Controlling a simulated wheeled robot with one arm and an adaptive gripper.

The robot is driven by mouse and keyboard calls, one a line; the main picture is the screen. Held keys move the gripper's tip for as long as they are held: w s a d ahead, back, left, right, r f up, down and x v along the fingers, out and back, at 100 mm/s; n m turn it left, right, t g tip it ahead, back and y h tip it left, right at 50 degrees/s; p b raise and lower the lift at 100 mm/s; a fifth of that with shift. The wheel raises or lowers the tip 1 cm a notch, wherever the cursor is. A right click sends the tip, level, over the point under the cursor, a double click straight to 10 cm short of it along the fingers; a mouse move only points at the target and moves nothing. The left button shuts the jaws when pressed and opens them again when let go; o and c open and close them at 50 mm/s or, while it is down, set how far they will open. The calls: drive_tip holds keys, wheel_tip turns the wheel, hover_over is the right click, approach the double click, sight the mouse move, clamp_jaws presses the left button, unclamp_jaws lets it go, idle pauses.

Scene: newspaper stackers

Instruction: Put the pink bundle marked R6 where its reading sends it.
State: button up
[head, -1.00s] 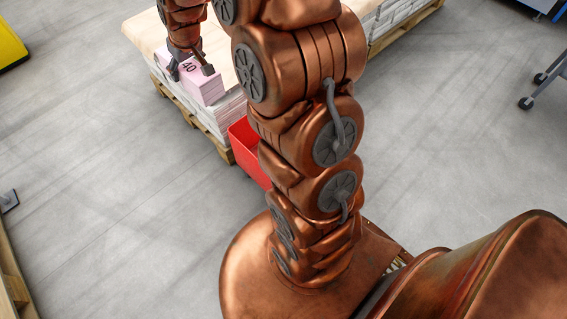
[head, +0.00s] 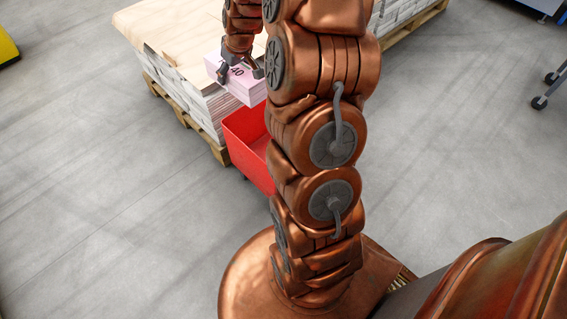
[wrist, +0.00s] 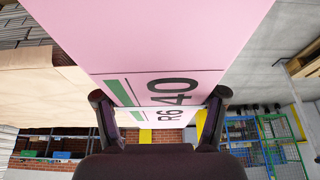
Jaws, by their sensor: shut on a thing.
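The pink bundle (head: 240,86) is in my gripper (head: 241,72), whose fingers are shut on it in the head view. The bundle is above or near the front right corner of the sheet-topped stack, close to the red bin; its exact height I cannot tell. In the wrist view the bundle (wrist: 150,35) fills the upper middle, between my gripper's two fingers (wrist: 160,118). Its label reads R6 and 40, with green bars beside the figures. The red bin (head: 248,160) stands on the floor, open on top, partly hidden by my arm.
A pallet stack of paper (head: 192,98) with a tan cover sheet (head: 150,28) stands at the back. More stacks on a pallet (head: 425,20) lie behind my arm. A wheeled frame (head: 548,90) is at the right edge.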

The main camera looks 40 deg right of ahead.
drive_tip(key=s+d+f+b, duration=0.4)
drive_tip(key=d+f+b, duration=0.6)
drive_tip(key=f, duration=0.3)
wheel_tip(320, 180, down, 28)
drive_tip(key=b, duration=0.9)
drive_tip(key=shift+a+r, duration=0.1)
drive_tip(key=shift+f+b, duration=0.3)
drive_tip(key=shift+f, duration=0.3)
drive_tip(key=o, duration=1.8)
drive_tip(key=shift+r, duration=0.5)
drive_tip(key=p+v, duration=0.4)
drive_tip(key=v, duration=0.8)
drive_tip(key=shift+p, duration=0.4)
